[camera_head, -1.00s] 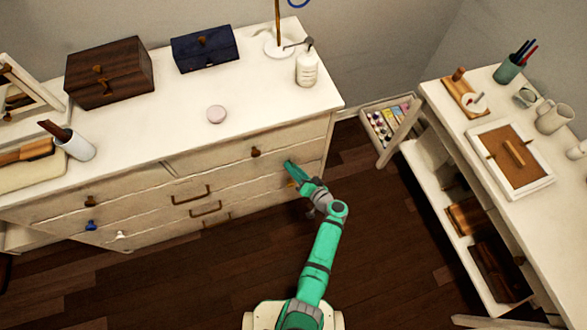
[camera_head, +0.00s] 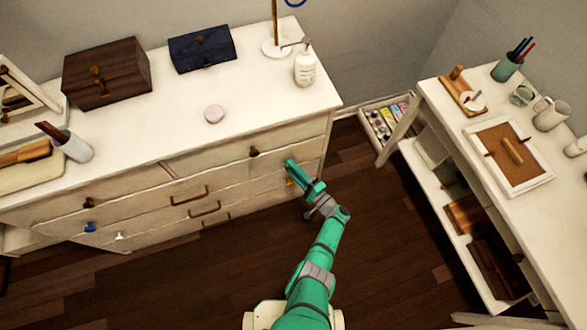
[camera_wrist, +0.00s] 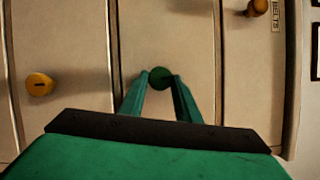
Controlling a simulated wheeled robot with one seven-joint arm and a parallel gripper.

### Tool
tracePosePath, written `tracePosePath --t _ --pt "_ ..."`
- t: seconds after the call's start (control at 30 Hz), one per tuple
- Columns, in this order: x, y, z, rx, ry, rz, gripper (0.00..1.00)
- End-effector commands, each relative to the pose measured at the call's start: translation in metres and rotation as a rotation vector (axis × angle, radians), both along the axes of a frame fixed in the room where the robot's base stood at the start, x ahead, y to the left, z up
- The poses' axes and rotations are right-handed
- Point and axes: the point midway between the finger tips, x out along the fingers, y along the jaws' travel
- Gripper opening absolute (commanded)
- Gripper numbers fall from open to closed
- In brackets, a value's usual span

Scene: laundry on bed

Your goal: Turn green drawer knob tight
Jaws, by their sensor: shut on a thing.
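The green drawer knob (camera_wrist: 160,77) is on a cream drawer front and shows between my fingertips in the wrist view. My gripper (camera_wrist: 159,82) is shut on the knob, one finger on each side of it. In the head view my gripper (camera_head: 290,165) reaches the right part of the dresser front and hides the green knob. I cannot tell how tight the knob is.
A yellow knob (camera_wrist: 39,84) and a brown knob (camera_wrist: 258,7) are on neighbouring drawers. The cream dresser (camera_head: 260,100) carries boxes and a white pump bottle (camera_head: 305,65). A desk (camera_head: 490,200) stands at the right; dark floor lies between.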

Motion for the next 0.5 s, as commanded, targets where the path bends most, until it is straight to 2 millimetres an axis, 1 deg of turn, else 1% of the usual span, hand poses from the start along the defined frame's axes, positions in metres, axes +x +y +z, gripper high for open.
tracePosePath --t 0.2,0.5 --pt "0.0005 0.0006 -0.0009 0.095 0.031 0.001 0.07" --pt "0.0002 0.0008 -0.0013 0.144 0.045 0.001 0.07"
